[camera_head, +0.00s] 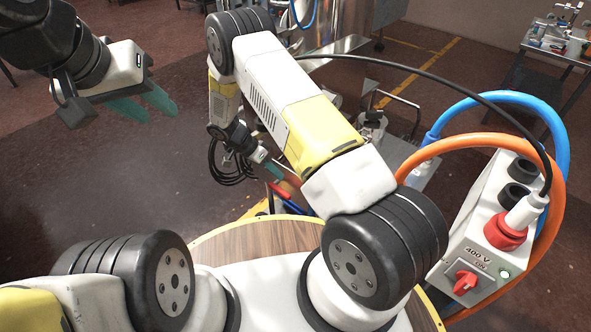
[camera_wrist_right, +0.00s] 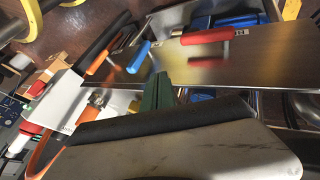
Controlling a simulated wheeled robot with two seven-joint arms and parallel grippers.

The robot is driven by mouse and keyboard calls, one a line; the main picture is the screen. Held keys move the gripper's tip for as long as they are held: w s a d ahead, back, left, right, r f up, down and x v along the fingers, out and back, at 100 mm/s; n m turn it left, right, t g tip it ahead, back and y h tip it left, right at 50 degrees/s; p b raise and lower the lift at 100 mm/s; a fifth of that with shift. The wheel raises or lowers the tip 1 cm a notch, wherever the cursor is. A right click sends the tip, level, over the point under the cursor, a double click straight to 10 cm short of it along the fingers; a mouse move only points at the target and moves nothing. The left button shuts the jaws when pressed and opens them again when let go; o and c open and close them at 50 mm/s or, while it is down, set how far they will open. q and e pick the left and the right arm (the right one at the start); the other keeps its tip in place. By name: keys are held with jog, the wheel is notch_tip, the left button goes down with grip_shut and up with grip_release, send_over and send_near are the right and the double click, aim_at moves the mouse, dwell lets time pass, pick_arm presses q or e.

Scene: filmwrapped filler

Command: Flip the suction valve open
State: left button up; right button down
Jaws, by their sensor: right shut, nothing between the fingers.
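A red lever handle (camera_wrist_right: 208,36) lies along a steel panel (camera_wrist_right: 235,58) in the right wrist view. A blue handle (camera_wrist_right: 138,57) is to its left, near the panel's edge. I cannot tell which one is the suction valve. In the head view a small red handle (camera_head: 281,191) shows just below my right gripper (camera_head: 268,166). My right gripper is shut and empty; its green fingers (camera_wrist_right: 157,92) point toward the panel, below the two handles, and I see no contact. My left gripper (camera_head: 145,107) is empty, its teal fingers apart, high at the left over the floor.
A white 400 V socket box (camera_head: 480,240) with a red plug, a red switch and blue and orange hoses stands at the right. A round wooden top (camera_head: 255,238) is in front of me. A black cable coil (camera_head: 228,165) hangs left of my right gripper. Floor at the left is clear.

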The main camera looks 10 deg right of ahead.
jog(key=shift+f, duration=0.25)
jog(key=s+d+f, duration=0.4)
jog(key=d+f, duration=0.4)
jog(key=shift+s+d, duration=0.15)
jog(key=shift+s, duration=0.15)
dwell(0.5)
